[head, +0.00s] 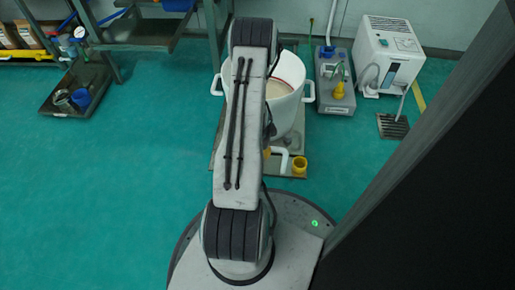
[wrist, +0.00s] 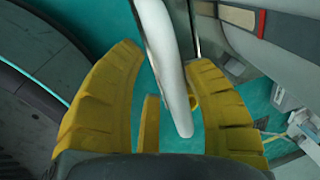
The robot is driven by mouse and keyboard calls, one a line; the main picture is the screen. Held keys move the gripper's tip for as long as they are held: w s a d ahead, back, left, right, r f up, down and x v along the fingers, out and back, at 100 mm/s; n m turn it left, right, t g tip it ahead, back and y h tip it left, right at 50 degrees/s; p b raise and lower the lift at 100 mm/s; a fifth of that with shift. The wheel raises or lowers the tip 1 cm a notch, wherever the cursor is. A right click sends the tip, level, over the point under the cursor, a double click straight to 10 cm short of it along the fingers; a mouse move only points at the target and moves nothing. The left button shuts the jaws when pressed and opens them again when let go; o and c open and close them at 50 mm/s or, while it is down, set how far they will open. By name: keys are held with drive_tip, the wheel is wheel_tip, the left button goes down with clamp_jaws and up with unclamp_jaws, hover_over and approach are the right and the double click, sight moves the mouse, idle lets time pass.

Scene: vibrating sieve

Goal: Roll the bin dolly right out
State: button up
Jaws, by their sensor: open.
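The bin dolly (head: 302,148) is a low, flat base on the floor, largely hidden behind my arm. A white round bin (head: 291,108) with side handles and pale contents stands on it.
A grey-blue unit (head: 335,85) and a white machine (head: 388,55) stand right of the bin. A dark tray (head: 58,103) lies far left by a rack. A dark panel (head: 450,200) fills the right. Green floor at left is clear.

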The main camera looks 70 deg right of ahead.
drive_tip(key=shift+o, duration=1.2)
drive_tip(key=shift+d+r, duration=0.1)
drive_tip(key=shift+w+r, duration=0.1)
drive_tip(key=shift+r, duration=0.25)
wheel_tip(320, 180, up, 11)
drive_tip(key=a, duration=0.2)
drive_tip(key=shift+s, duration=0.4)
drive_tip(key=shift+a, duration=0.1)
